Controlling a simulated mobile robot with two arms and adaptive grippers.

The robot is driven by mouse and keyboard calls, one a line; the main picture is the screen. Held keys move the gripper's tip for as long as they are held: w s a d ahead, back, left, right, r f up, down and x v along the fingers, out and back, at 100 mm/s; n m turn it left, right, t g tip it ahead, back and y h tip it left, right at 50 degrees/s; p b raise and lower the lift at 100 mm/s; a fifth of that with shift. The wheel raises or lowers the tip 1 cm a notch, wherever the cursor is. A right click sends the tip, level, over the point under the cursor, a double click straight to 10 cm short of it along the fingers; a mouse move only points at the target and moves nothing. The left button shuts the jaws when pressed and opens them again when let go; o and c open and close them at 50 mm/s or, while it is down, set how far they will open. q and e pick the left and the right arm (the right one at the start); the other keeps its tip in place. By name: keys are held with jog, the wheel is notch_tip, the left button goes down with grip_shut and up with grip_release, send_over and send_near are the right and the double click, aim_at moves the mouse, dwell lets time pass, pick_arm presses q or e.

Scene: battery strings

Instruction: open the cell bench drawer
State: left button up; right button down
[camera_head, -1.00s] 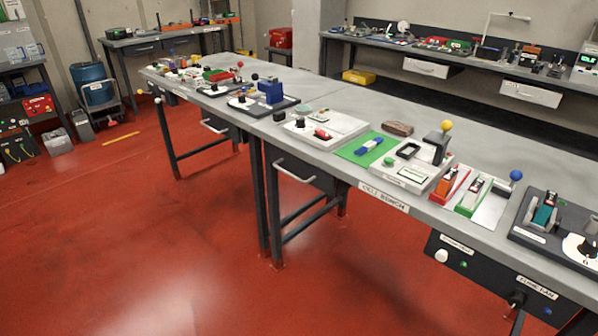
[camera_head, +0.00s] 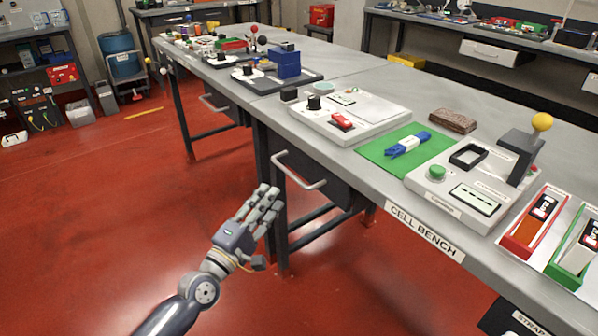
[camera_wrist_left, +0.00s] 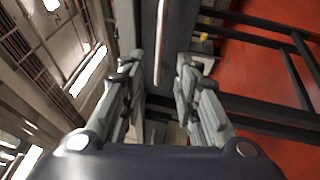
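The cell bench drawer (camera_head: 328,192) is a dark box under the front edge of the grey bench, left of the white "CELL BENCH" label (camera_head: 424,231). It looks shut. Its pale bar handle (camera_head: 299,171) sticks out from the front. My left gripper (camera_head: 264,203) is just left of and below the handle in the head view, apart from it. In the left wrist view the two sets of fingers (camera_wrist_left: 157,88) are spread with nothing between them. The handle (camera_wrist_left: 161,42) shows there as a pale bar ahead, beyond the fingertips. My right gripper is not in view.
The cell bench top (camera_head: 375,180) carries a white device (camera_head: 350,115), a green mat (camera_head: 400,152), a brown block (camera_head: 452,121) and red and green trays. Dark table legs stand below the drawer. The red floor (camera_head: 120,220) to the left is clear.

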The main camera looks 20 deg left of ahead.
aim_at(290, 173)
pick_arm(q)
jog(key=x, duration=1)
jog(key=shift+w, duration=0.1)
grip_shut()
